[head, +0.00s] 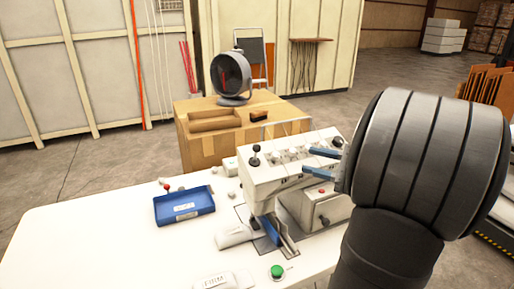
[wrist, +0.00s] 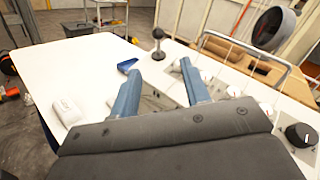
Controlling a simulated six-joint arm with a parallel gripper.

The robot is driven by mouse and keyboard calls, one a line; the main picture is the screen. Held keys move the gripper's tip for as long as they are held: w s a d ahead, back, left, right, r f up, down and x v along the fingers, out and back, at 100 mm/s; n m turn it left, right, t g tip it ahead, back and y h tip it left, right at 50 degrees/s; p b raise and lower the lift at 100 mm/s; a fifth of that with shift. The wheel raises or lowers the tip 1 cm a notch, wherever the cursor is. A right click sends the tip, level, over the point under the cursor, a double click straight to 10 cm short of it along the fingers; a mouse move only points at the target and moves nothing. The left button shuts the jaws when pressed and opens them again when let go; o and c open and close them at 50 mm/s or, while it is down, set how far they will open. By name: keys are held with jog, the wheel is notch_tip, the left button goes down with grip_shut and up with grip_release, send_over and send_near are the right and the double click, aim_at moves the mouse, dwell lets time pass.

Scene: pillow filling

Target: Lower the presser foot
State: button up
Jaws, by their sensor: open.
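The white sewing machine (head: 262,182) stands on the white table, with a row of knobs along its top. A short lever with a black ball (head: 255,150) stands upright at its left end; it also shows in the wrist view (wrist: 158,34), beyond my fingertips. My gripper (head: 297,165) has two blue fingers, spread apart with nothing between them, above the right part of the machine top. In the wrist view my gripper (wrist: 162,67) points toward the ball lever, apart from it. A blue part (head: 270,231) shows under the machine head; I cannot tell the presser foot's height.
A blue tray (head: 184,206) lies on the table's left, with a small red-topped part (head: 166,187) behind it. A green button (head: 277,271) is near the front. A wooden bench (head: 200,148) with a fan (head: 231,77) stands behind. A wire rail (wrist: 245,48) rises behind the knobs.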

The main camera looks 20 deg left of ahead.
aim_at(256, 148)
jog(key=a+m, duration=0.2)
jog(key=a, duration=0.3)
jog(key=w+a+m+t, duration=0.1)
jog(key=a+m, duration=0.1)
jog(key=a, duration=0.4)
jog(key=a+m, duration=0.2)
jog(key=a, duration=0.3)
jog(key=shift+w+a, duration=0.15)
jog(key=shift+a, duration=0.1)
